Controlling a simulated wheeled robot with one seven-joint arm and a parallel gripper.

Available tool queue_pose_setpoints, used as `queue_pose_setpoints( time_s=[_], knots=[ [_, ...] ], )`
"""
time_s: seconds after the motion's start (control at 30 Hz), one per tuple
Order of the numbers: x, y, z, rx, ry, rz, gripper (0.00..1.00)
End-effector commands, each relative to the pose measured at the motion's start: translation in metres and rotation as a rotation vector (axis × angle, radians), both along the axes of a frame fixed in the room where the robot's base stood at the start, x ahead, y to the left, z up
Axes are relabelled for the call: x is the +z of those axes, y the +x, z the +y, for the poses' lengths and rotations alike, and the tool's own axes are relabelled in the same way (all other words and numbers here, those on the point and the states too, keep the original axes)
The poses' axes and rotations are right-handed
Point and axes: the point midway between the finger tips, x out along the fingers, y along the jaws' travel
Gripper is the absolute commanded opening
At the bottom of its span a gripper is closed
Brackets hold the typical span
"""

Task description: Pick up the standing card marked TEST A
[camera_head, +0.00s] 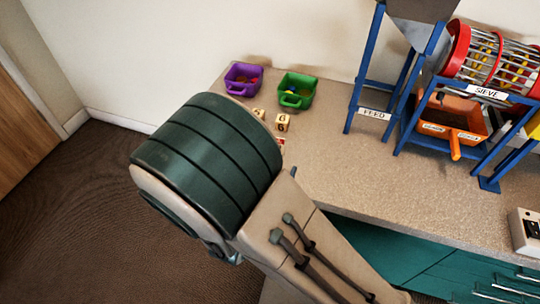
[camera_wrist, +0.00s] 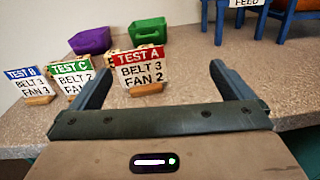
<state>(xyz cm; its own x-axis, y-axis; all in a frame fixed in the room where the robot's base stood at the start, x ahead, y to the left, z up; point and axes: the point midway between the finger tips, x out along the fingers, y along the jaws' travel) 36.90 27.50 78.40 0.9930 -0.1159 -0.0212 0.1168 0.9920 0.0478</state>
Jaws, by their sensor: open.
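The TEST A card (camera_wrist: 140,70) stands upright in a wooden base on the counter in the wrist view. It has a red top band and reads BELT 3, FAN 2. My gripper (camera_wrist: 160,78) is open, its two dark fingers pointing forward, with the card in view between them and beyond the palm. I cannot tell how far the card is from the fingertips. In the head view my arm hides most of the card area and my gripper.
The TEST C card (camera_wrist: 72,76) and TEST B card (camera_wrist: 30,84) stand to the left of TEST A. Purple (camera_head: 243,79) and green (camera_head: 296,91) bins stand behind. Lettered blocks (camera_head: 282,122) lie on the counter (camera_head: 340,160). A blue-framed sieve machine (camera_head: 400,120) stands at right.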

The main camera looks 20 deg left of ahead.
Motion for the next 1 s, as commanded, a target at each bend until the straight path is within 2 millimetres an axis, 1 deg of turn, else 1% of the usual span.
queue_pose_setpoints(
  time_s=[0.03,0.07,0.17,0.27,0.4,0.53,0.63,0.87,1.0],
  knots=[
    [-0.008,-0.005,0.011,0.048,-0.023,-0.008,1.0],
    [-0.011,-0.008,0.016,0.07,-0.033,-0.011,1.0],
    [-0.014,-0.008,0.025,0.109,-0.049,-0.019,1.0],
    [-0.014,0.006,0.026,0.115,-0.051,-0.022,1.0],
    [-0.013,0.035,0.026,0.112,-0.05,-0.022,1.0],
    [-0.014,0.058,0.026,0.113,-0.05,-0.02,1.0],
    [-0.013,0.068,0.026,0.114,-0.05,-0.02,1.0],
    [-0.013,0.081,0.026,0.115,-0.05,-0.019,1.0],
    [-0.013,0.1,0.025,0.113,-0.049,-0.021,1.0]
  ],
)
